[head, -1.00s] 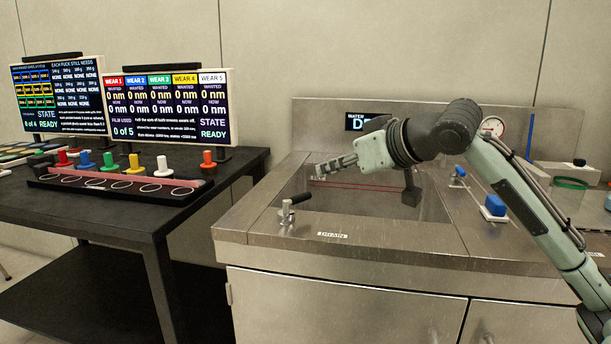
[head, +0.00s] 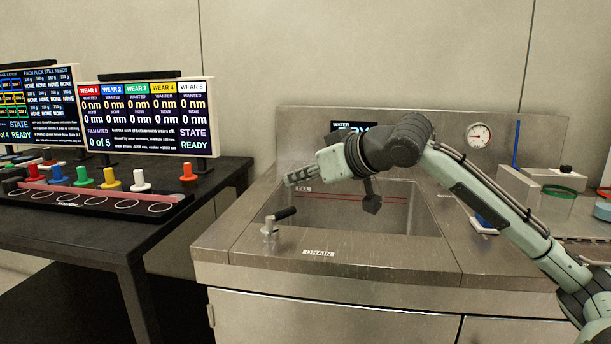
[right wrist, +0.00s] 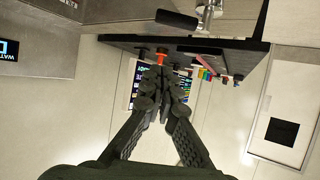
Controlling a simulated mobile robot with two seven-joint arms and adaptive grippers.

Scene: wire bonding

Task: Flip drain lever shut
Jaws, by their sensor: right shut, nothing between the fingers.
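The drain lever has a black handle (head: 285,213) on a metal post (head: 269,228) at the sink's front left corner. Its handle points right and slightly back in the head view. The DRAIN label (head: 319,253) is on the rim to its right. My right gripper (head: 288,179) is shut and empty, above the sink's left side, behind the lever and apart from it. In the right wrist view the shut fingers (right wrist: 160,72) show in the middle, and the lever handle (right wrist: 177,19) shows at the top. My left gripper is not seen.
The sink basin (head: 350,217) lies below my right arm. A dark table (head: 120,232) stands at left with colored pegs and two screens. A gauge (head: 479,136) is on the back wall panel. A green ring (head: 559,191) and containers are at right.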

